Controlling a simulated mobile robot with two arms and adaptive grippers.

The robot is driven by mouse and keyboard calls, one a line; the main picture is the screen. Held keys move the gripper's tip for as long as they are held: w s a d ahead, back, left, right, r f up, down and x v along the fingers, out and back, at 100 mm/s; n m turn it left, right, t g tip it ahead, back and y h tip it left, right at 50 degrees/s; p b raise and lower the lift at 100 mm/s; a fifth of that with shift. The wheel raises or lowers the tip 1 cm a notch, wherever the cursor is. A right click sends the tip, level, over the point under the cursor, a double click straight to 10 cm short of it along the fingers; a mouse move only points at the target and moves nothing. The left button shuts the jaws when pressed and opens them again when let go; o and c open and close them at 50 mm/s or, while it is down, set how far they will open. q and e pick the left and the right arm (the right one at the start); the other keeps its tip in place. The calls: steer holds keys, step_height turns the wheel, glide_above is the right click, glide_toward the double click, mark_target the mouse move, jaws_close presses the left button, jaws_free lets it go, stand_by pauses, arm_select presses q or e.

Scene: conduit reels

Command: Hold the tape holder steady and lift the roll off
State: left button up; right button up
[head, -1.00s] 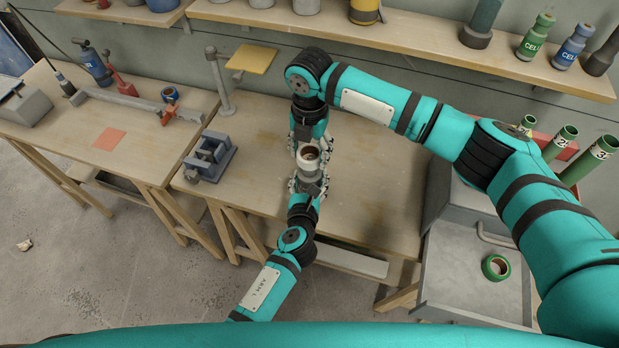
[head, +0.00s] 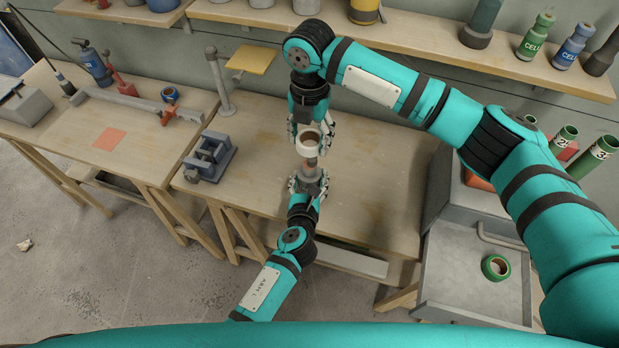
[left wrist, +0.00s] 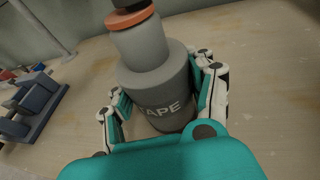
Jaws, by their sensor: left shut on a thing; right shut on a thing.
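The tape holder is a grey stepped cylinder (left wrist: 160,88) marked "TAPE" in the left wrist view. Its narrower post has an orange band near the top. In the head view it shows as a small grey post (head: 311,174). My left gripper (head: 309,186) is shut around the holder's wide lower part. The roll (head: 309,149) is a pale ring with a brown inside. My right gripper (head: 307,132) is shut on it, just beyond the post. The roll looks clear of the holder. It does not show in the left wrist view.
A blue-grey fixture (head: 208,158) and a yellow plate on a stand (head: 252,59) are left of the grippers. A green roll (head: 496,268) lies on the grey tray at right. A loaded shelf (head: 420,45) runs behind. The bench is bare right of the grippers.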

steer(key=shift+r, duration=0.1)
arm_select(q)
steer(key=o, duration=1.4)
steer(key=shift+s, duration=0.1)
steer(key=v, duration=1.1)
steer(key=shift+s+r, duration=0.15)
steer(key=shift+s, duration=0.25)
